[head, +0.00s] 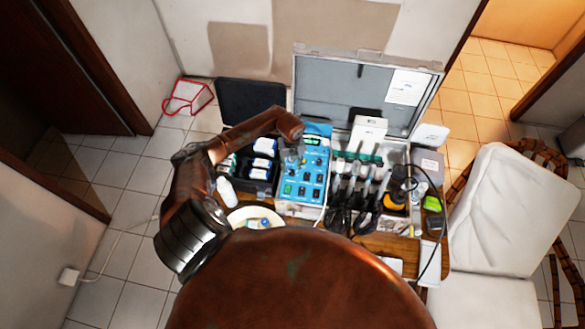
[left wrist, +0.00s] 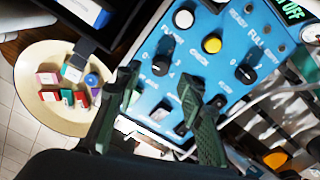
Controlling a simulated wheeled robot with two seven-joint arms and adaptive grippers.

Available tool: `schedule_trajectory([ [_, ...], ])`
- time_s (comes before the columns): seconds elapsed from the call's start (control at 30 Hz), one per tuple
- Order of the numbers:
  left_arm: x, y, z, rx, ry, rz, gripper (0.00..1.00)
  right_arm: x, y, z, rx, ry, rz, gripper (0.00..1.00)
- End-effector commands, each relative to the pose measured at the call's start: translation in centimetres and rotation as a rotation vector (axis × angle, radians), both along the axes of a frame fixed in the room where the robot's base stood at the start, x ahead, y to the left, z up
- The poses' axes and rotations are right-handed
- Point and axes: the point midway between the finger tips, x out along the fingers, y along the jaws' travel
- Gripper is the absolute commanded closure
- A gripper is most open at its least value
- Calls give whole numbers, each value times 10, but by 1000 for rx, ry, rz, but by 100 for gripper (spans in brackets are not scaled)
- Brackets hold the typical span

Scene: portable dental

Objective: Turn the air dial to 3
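The blue control panel (head: 306,172) sits in the open case in the head view. In the left wrist view the panel (left wrist: 205,40) fills the upper middle. A black dial (left wrist: 160,65) with small numbers around it lies just beyond my left gripper's fingertips; a second black dial (left wrist: 245,73) is further right. I cannot read which one is the air dial or what it points to. My left gripper (left wrist: 160,76) has its two dark green fingers apart, with nothing seen between them; in the head view it hangs over the panel's upper part (head: 293,158). My right gripper is not in view.
A cream bowl (left wrist: 28,90) with coloured small blocks stands left of the panel. A black tray (head: 262,186) is also on the left. Handpieces and coiled black cables (head: 348,220) lie right of the panel. The raised case lid (head: 340,80) stands behind.

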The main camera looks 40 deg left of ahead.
Motion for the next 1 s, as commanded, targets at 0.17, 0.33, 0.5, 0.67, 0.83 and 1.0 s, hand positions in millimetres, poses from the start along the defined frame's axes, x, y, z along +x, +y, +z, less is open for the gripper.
schedule_trajectory([
  [0.17,0,-1,-24,-3,0,1,64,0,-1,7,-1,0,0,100],
  [0.33,1,-1,-35,-1,0,-3,64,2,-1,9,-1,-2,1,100],
  [0.5,1,-1,-37,-1,-2,-3,64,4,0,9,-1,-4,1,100],
  [0.67,1,-1,-37,-1,-2,-3,68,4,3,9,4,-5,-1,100],
  [0.83,1,-1,-37,-1,-2,-3,80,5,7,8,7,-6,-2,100],
  [1.0,1,-1,-37,-1,-2,-3,91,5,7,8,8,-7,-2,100],
])
